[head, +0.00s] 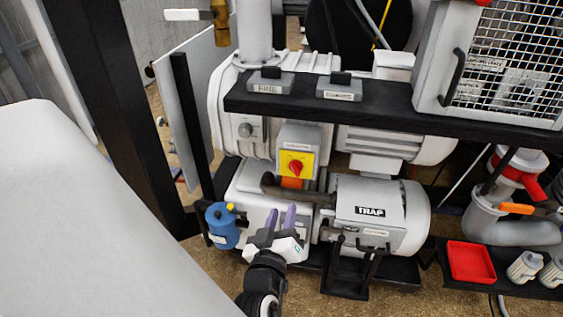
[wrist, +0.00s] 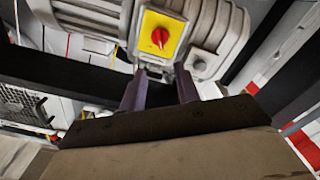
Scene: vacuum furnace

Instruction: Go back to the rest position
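My gripper (head: 279,220) is low in front of the pump unit in the head view, its two purple fingers pointing up and spread apart. Nothing shows between them. In the wrist view the gripper (wrist: 160,92) also shows its fingers apart, with the yellow switch plate (wrist: 161,35) and its red knob (wrist: 160,38) beyond them. In the head view the yellow plate (head: 306,157) sits above the gripper, clear of the fingertips. The red knob (head: 296,167) is at its middle.
A blue canister (head: 221,228) stands just left of my gripper. The cylinder marked TRAP (head: 372,221) is to the right. A black shelf (head: 400,113) runs above. A red tray (head: 470,262) and a red-handled valve (head: 517,173) are at the right. A large pale surface (head: 70,220) fills the left.

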